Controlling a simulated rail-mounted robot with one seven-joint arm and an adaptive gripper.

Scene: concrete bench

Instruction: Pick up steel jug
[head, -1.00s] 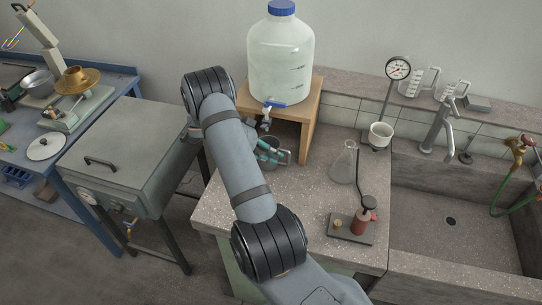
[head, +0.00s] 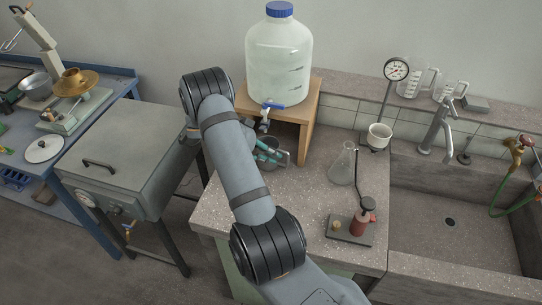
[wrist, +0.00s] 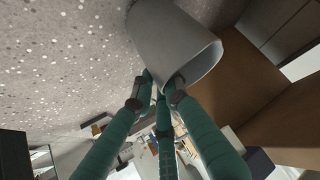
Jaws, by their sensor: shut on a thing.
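The steel jug (wrist: 172,42) is a plain grey metal vessel with a round rim, seen large at the top of the wrist view. In the head view the steel jug (head: 267,144) is by the front of the wooden stand, under the tap, and partly hidden by my arm and fingers. My gripper (wrist: 162,82) has teal fingers closed at the jug's rim and wall. In the head view the gripper (head: 270,155) is mostly behind my arm. Whether the jug's base touches the bench is not clear.
The wooden stand (head: 308,110) bears a large water bottle (head: 279,58) whose tap (head: 266,107) hangs just above the jug. Speckled bench top (head: 290,200) is clear between.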

